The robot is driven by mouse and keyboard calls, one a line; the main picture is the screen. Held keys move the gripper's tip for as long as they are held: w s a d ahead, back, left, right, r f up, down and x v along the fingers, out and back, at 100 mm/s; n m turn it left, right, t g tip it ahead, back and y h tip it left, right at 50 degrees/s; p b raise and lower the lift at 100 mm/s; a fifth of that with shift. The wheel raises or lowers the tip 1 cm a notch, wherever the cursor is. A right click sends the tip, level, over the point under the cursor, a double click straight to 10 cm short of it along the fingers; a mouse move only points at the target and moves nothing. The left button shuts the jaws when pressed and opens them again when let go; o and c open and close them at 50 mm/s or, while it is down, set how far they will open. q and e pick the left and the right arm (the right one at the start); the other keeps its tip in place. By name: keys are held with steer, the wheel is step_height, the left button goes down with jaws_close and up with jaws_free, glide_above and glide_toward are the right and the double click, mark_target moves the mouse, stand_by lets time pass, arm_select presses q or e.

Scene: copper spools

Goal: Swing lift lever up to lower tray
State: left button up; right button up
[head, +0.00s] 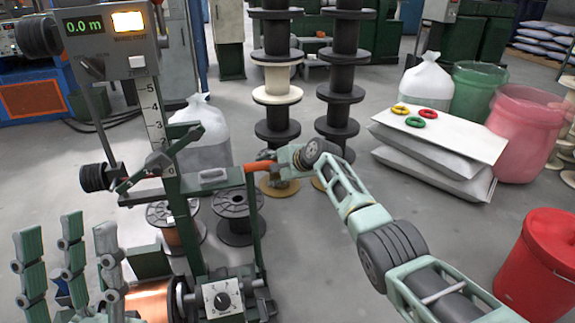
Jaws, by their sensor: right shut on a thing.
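The lift lever's red-orange grip (229,167) sticks out to the right from the green winding machine frame (172,185), roughly level. My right gripper (267,162) is shut on the outer end of this grip; its fingers are small and partly hidden by the hand. My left gripper (72,255) is at the lower left, with its fingers spread apart, pointing up and empty. A copper-wound spool (148,303) sits low in the machine, cut by the bottom edge. I cannot make out the tray clearly.
A display box (108,35) reads 0.0 m above a numbered scale (152,118). Two spools (236,215) (172,225) stand on the floor behind the frame. Stacked black spools (278,90), sacks with a white board (440,138) and a red bucket (537,265) stand farther right.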

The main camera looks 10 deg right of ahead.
steer(key=v, duration=1.1)
stand_by(0.3)
